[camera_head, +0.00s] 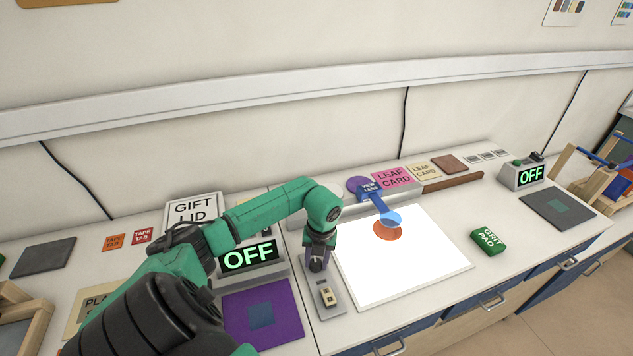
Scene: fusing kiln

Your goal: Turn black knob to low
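My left gripper (318,256) points down over a narrow grey panel (333,310) near the middle of the bench. A dark rounded shape shows at its fingertips; I cannot tell whether this is a black knob or part of the gripper, or whether the fingers are closed on it. The panel also carries a small beige switch (327,297). A control box with a green OFF display (249,256) stands left of the gripper, its top partly hidden by my arm. A second box with an OFF display (531,176) stands far right, with a small dark knob (537,156) on top. My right gripper is not in view.
A bright white board (400,277) with an orange disc (387,231) and blue spoon-like tool (388,216) lies right of the gripper. A purple mat (285,325) lies left. A green pad (488,241) sits further right. The front right bench top is mostly clear.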

